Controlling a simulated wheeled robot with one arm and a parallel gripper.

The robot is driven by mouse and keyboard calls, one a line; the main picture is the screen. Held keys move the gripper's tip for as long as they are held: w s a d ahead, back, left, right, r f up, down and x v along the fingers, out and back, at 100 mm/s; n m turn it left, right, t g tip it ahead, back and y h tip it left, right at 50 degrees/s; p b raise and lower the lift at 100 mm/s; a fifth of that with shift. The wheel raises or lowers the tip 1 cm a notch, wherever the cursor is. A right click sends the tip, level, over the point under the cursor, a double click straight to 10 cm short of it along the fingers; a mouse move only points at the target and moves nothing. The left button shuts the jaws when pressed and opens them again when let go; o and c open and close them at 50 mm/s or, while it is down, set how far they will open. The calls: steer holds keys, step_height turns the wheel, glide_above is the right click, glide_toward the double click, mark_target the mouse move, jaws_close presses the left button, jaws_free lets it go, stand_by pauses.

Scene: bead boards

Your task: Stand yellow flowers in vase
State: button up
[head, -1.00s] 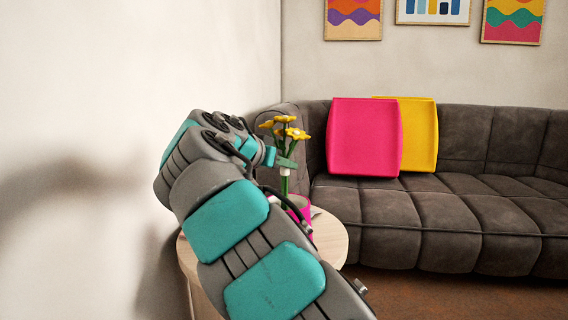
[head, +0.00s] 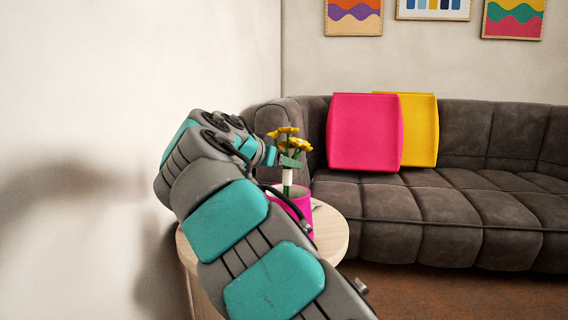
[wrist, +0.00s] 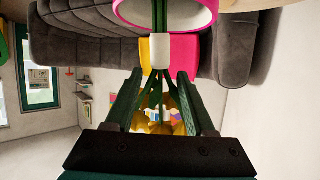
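The yellow flowers (head: 289,131) stand nearly upright in the head view, green stems gathered by a white band (head: 288,178). Below the band the stem drops into the mouth of the pink vase (head: 303,224), which stands on a round table; its lower end is hidden. The wrist view is upside down: the vase rim (wrist: 207,22) is at the top, the white band (wrist: 160,48) just below it. My gripper (wrist: 160,76) is open around the stems above the band, with gaps to its fingers on both sides. My arm hides part of the vase.
The round wooden table (head: 331,240) is partly behind my arm. A wall (head: 90,60) rises close on the left. A grey sofa (head: 450,215) with pink (head: 364,133) and yellow (head: 420,130) cushions stands behind and right.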

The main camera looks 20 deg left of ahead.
steer(key=shift+s, duration=0.1)
steer(key=v, duration=0.7)
steer(key=shift+s+a+r+p, duration=0.15)
steer(key=shift+s+p, duration=0.1)
steer(key=shift+p, duration=0.15)
